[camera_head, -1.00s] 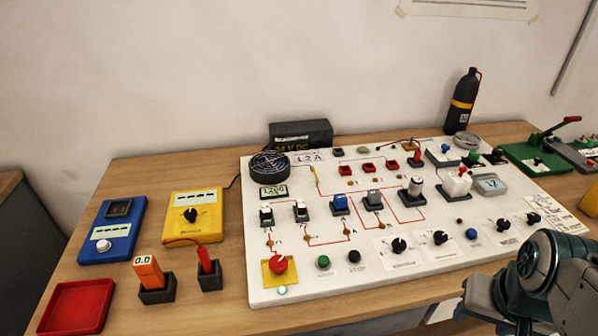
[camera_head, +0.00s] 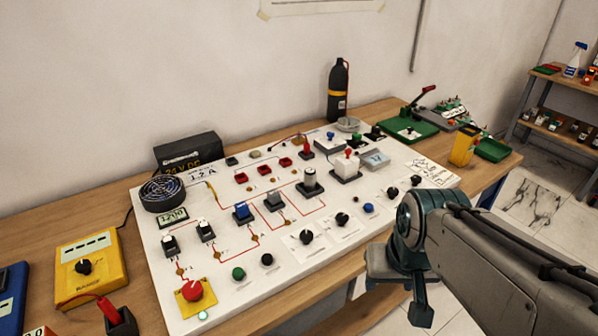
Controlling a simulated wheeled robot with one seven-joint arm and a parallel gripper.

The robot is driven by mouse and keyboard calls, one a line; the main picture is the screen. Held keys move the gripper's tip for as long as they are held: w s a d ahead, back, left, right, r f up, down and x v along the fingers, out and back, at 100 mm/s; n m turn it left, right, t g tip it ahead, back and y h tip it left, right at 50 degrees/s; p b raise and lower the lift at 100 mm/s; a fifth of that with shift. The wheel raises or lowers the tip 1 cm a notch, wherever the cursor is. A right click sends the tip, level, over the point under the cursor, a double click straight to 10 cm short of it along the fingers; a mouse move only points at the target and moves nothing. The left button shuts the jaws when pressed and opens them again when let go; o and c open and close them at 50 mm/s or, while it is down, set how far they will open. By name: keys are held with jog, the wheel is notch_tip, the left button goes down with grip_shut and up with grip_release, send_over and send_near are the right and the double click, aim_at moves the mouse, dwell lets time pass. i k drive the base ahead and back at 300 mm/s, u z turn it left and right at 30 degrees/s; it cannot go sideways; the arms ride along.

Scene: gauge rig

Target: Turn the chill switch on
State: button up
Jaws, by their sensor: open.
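A white panel board (camera_head: 330,255) lies on the wooden table with red circuit lines and many controls. Its switches include two black-and-white ones (camera_head: 170,244) (camera_head: 206,230), a blue one (camera_head: 242,211) and a grey one (camera_head: 274,200). Several black knobs, one of them here (camera_head: 306,237), sit along the front. The labels are too small to read, so I cannot tell which is the chill switch. My gripper (camera_head: 398,292) is open and appears empty, low at the right, in front of the board's front edge and apart from the switches.
A red mushroom button (camera_head: 193,291) stands at the board's front left corner. A fan (camera_head: 162,194) and black power box (camera_head: 188,152) are behind. A black bottle (camera_head: 338,92) stands at the back. A yellow meter (camera_head: 88,265) is left, a green device (camera_head: 410,124) right.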

aim_at(416, 179)
jog(key=k, duration=1.3)
jog(key=z, duration=0.65)
jog(key=i, duration=1.85)
jog(key=u, duration=0.6)
